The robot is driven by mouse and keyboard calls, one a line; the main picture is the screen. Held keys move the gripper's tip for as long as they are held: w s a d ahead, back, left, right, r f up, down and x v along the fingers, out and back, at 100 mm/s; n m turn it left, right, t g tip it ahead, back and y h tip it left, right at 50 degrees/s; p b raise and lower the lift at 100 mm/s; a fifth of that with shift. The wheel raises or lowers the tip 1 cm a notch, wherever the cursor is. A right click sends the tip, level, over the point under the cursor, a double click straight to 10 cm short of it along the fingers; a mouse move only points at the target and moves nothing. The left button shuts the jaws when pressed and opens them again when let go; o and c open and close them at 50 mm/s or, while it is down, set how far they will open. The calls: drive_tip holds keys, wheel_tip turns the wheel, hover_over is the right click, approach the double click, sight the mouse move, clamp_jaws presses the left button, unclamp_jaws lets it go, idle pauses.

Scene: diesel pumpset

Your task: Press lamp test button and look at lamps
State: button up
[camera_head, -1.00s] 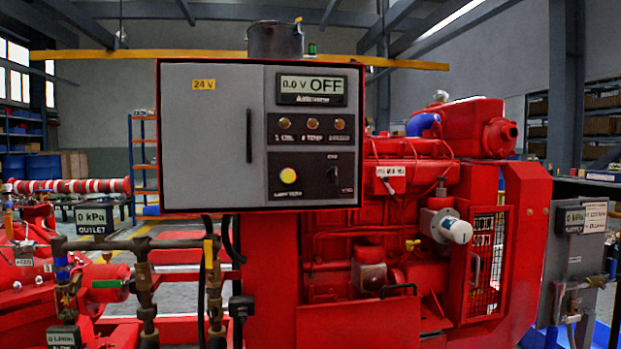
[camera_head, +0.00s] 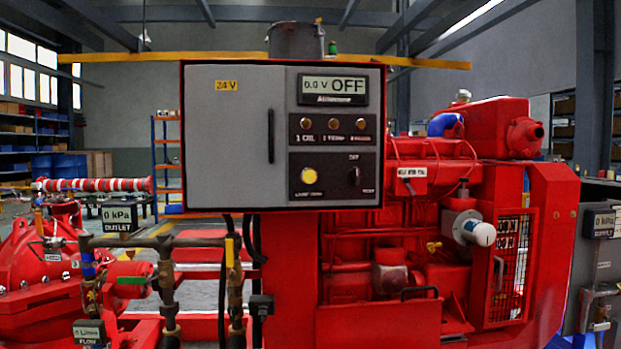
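The grey control panel (camera_head: 230,140) in a red frame faces me in the upper middle of the head view. The lamp test button (camera_head: 309,175) is round and pale yellow, low on the panel's right half, with a small blurred label under it. Above it is a row of three small amber-brown lamps (camera_head: 333,123), which look unlit. A display (camera_head: 333,88) over the lamps reads "0.0 V OFF". A dark selector switch (camera_head: 354,175) is to the right of the button. My gripper is not in view, and nothing touches the button.
The red diesel engine (camera_head: 430,160) stands behind and right of the panel. Pipes with valves (camera_head: 165,275) and an outlet gauge (camera_head: 120,216) reading 0 kPa stand at lower left. A grey cabinet (camera_head: 603,265) is at the right edge.

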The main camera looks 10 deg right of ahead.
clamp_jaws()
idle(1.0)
